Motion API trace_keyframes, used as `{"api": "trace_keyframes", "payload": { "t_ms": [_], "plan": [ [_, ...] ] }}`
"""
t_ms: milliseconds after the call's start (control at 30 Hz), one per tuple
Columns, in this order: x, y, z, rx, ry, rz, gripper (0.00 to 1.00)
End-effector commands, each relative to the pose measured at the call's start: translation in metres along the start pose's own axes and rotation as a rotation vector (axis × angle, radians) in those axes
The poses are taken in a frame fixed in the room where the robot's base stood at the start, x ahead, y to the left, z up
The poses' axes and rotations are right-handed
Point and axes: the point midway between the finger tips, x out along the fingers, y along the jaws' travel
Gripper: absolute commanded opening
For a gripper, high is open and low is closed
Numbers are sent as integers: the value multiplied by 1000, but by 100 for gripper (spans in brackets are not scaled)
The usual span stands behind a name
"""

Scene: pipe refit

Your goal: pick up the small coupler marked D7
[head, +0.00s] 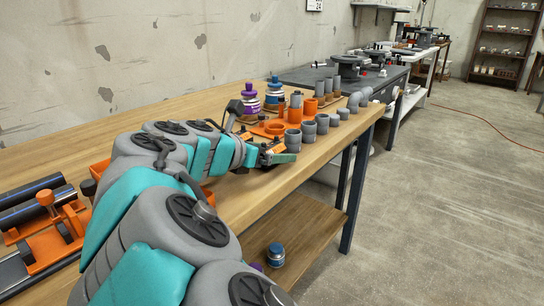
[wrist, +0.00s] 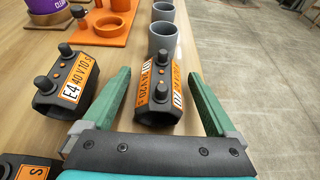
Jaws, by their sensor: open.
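The small coupler marked D7 (wrist: 158,97) is a dark block with rounded knobs on top and an orange label with a white D7 patch. In the wrist view it sits on the wooden bench between the two green fingers of my gripper (wrist: 159,76). The fingers are open, one to each side of it, with a visible space on both sides. In the head view my gripper (head: 279,155) is low over the bench near its front edge. The coupler is too small there to make out clearly.
A similar coupler marked E4 (wrist: 68,88) stands just left of the left finger. Part of another labelled block (wrist: 28,168) shows at the lower left. Grey cups (wrist: 163,40) stand beyond D7, near an orange plate (wrist: 100,27). The bench's right edge is close.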

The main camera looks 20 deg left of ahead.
Motion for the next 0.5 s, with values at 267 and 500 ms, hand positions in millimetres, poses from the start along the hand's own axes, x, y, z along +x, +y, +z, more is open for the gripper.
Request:
{"api": "trace_keyframes", "payload": {
  "t_ms": [267, 500],
  "plan": [
    [0, 0, 0, 0, 0, 0, 66],
    [0, 0, 0, 0, 1, 0, 38]
  ]
}}
